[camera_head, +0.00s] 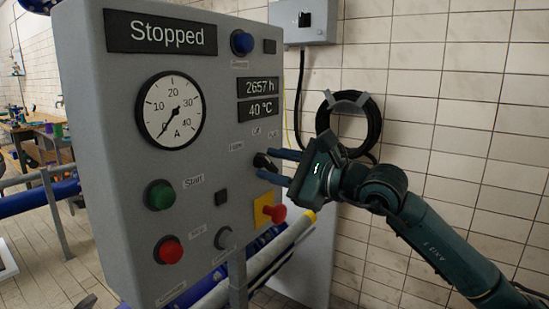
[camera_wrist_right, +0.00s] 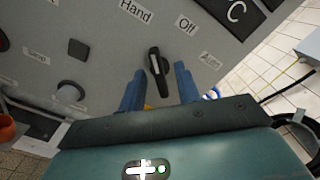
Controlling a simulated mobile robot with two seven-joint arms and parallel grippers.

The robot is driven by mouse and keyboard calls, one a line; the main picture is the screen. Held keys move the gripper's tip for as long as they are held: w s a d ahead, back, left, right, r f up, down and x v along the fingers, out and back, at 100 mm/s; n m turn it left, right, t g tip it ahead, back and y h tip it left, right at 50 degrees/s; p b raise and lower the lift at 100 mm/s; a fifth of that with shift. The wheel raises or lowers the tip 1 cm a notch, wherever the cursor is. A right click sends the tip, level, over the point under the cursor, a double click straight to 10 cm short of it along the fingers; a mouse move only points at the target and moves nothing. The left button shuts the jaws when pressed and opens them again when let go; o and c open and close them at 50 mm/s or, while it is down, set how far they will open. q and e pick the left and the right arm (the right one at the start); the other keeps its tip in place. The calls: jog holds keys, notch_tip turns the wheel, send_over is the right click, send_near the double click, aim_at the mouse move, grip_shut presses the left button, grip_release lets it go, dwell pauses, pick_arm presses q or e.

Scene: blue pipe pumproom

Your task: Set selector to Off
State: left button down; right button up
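The selector is a small black knob (camera_head: 263,162) with a white line, on the grey panel (camera_head: 110,200) reading "Stopped". My left gripper is not in view.
A red emergency knob on a yellow plate (camera_head: 262,212) sits just below my right gripper. Green (camera_head: 159,195) and red (camera_head: 169,250) buttons and a gauge (camera_head: 171,110) are on the panel. A black hose coil (camera_head: 350,118) hangs on the tiled wall; pipes run below.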

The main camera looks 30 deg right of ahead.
jog(key=shift+w, duration=0.15)
jog(key=shift+c, duration=0.5)
grip_shut()
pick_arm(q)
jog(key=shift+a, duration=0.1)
